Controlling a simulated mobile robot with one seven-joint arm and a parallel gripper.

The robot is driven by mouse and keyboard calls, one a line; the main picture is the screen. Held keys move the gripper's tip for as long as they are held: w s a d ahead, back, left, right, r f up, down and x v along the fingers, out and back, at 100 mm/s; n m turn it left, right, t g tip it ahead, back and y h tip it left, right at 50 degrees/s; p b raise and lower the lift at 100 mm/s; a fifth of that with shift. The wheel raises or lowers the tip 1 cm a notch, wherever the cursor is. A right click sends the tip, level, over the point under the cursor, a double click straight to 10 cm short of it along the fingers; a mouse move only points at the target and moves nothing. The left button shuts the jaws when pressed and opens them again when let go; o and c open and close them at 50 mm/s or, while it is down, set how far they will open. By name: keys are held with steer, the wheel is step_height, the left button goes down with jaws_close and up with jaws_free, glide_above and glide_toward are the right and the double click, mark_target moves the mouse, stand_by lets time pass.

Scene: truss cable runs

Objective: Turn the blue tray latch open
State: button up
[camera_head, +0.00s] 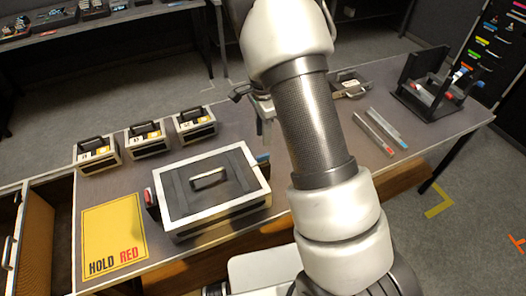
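A case-like tray with a dark lid, a pale rim (212,213) and a handle sits on the table. Its blue latch (263,158) shows as a small blue piece at the tray's right end, partly behind my arm. A red latch (149,197) is at the left end. I cannot tell how far the blue latch is turned. My gripper (267,125) hangs beyond the tray, above and behind the blue latch in the picture, and looks apart from it. My forearm hides part of the gripper, so its opening is unclear.
A yellow mat (114,240) reading "HOLD RED" lies left of the tray. Three small handled cases, one of them here (147,139), stand behind it. Right of my arm are two thin bars (381,131), a small open tray (350,85) and a dark rack (428,85).

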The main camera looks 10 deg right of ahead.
mark_target(263, 155)
step_height(263, 155, down, 10)
steer(key=shift+r, duration=0.15)
steer(key=shift+c, duration=0.4)
jaws_close()
